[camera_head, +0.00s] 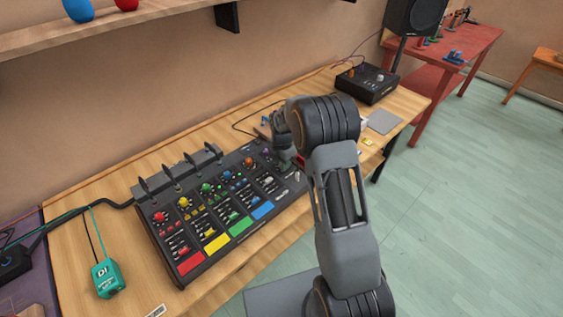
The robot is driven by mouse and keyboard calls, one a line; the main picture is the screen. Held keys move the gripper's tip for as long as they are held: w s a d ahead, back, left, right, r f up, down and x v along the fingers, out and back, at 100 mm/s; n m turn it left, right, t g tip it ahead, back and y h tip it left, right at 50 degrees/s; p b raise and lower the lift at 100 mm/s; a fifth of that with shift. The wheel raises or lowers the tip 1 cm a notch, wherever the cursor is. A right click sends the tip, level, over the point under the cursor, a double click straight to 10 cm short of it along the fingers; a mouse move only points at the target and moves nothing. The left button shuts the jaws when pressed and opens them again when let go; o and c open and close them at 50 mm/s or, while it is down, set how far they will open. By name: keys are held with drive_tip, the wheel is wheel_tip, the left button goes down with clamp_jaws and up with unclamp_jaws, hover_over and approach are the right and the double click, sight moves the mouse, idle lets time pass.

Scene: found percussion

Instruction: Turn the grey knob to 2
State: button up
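A black mixer panel (222,238) lies on the wooden table. It has red, yellow, green and blue channel strips with small coloured knobs along its upper part, and further controls at its right end. My gripper (287,167) points down over or at the right end of the panel. My arm comes from the right and covers part of that area. I cannot make out a grey knob; it may be hidden by my gripper or too small to tell. Whether the fingers touch anything, and how far apart they are, does not show.
A teal box (108,279) with cables lies left of the panel. A black device (367,83) sits at the table's far end, near a grey pad (384,121). A shelf (150,14) hangs above on the wall. A red table (470,50) stands behind; the floor at right is clear.

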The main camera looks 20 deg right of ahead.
drive_tip(key=c, duration=0.5)
drive_tip(key=shift+c, duration=0.2)
drive_tip(key=m+b, duration=0.1)
drive_tip(key=m, duration=0.2)
drive_tip(key=shift+f, duration=0.1)
drive_tip(key=m+b, duration=0.1)
drive_tip(key=m, duration=0.2)
drive_tip(key=shift+m+b, duration=0.3)
drive_tip(key=shift+m, duration=0.1)
drive_tip(key=m+b, duration=0.1)
drive_tip(key=m, duration=0.4)
drive_tip(key=shift+m, duration=0.3)
drive_tip(key=m+b, duration=0.1)
drive_tip(key=m, duration=0.4)
drive_tip(key=shift+m, duration=0.3)
